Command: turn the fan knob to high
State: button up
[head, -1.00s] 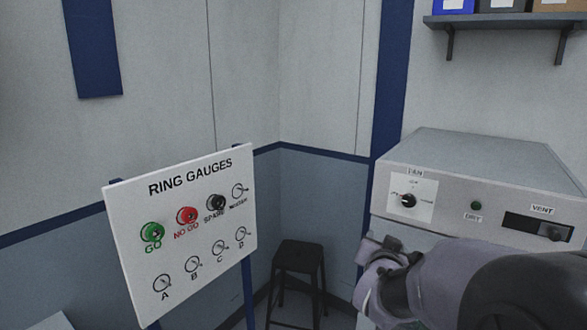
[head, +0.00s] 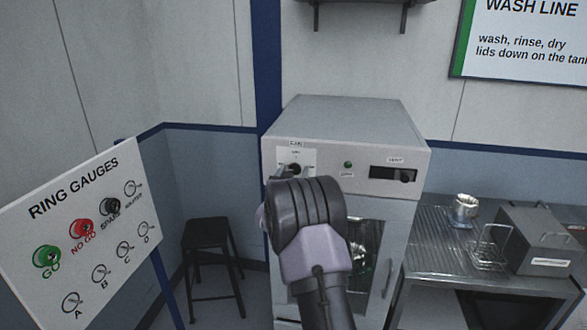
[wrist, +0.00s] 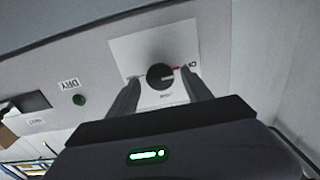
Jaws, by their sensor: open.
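The fan knob (wrist: 160,76) is a round black dial on a white plate (wrist: 130,50) on the front of a grey cabinet. In the wrist view its pointer faces right, along a red mark towards a label that looks like OFF. My gripper (wrist: 161,82) is open, with one finger on each side of the knob. Whether the fingers touch it I cannot tell. In the head view the knob (head: 293,169) is partly hidden by my wrist, which stands in front of the cabinet (head: 350,115).
Right of the knob are the green DRY button (head: 348,164) and the VENT slider (head: 393,174). A ring gauge board (head: 100,235) and black stool (head: 207,230) stand left. A metal bench (head: 435,235) with a grey box (head: 540,240) stands right.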

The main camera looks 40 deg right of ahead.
jog(key=shift+w+d, duration=0.2)
jog(key=shift+w, duration=0.05)
grip_shut()
jog(key=shift+b, duration=0.55)
